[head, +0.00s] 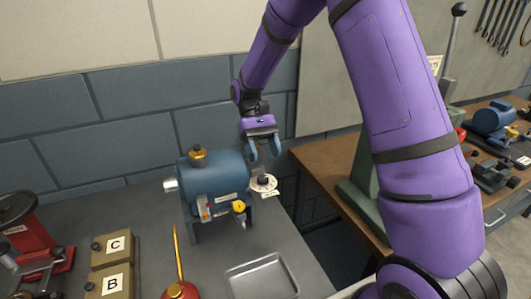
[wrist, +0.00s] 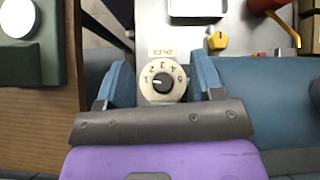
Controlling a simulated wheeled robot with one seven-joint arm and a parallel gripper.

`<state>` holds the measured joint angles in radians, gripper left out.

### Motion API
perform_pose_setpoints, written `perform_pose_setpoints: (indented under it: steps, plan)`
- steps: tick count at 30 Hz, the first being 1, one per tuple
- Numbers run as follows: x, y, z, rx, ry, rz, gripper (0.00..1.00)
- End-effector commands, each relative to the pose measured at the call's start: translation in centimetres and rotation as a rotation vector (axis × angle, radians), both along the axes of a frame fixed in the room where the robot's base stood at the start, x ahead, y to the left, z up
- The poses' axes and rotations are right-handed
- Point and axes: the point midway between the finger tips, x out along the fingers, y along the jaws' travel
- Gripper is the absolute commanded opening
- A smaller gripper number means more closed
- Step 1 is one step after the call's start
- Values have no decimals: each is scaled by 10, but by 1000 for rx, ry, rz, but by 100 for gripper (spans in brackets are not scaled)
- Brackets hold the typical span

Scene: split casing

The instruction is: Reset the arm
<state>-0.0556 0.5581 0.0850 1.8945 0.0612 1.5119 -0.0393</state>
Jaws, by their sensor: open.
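My purple arm reaches over the grey bench from the right. My gripper (head: 263,152) hangs in the air above and just right of the blue cylindrical casing (head: 214,176), its blue fingers apart and nothing between them. In the wrist view my gripper (wrist: 165,85) is open, and its fingers appear on either side of a round cream dial (wrist: 163,82) with a black knob and numbers. The dial also shows below the fingers in the head view (head: 264,184). I cannot tell the exact gap between the fingertips and the dial.
A metal tray (head: 262,279) and a red oil can (head: 180,289) stand in front of the casing. Boxes marked C (head: 113,247) and B (head: 111,281) are at left, near a red tool (head: 37,235). A wooden bench (head: 335,165) with a green lever press is at right.

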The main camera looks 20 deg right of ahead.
Motion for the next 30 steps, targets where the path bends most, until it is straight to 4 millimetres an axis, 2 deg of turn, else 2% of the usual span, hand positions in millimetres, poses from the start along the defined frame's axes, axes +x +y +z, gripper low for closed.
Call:
perform_pose_setpoints:
  steps: [5,20,25,30]
  plan:
    - [-8,0,1,0,-1,0,61]
    - [-9,0,2,0,-5,-1,61]
    - [-14,-4,19,-3,-57,-7,61]
    - [-27,-10,50,-9,-165,-18,61]
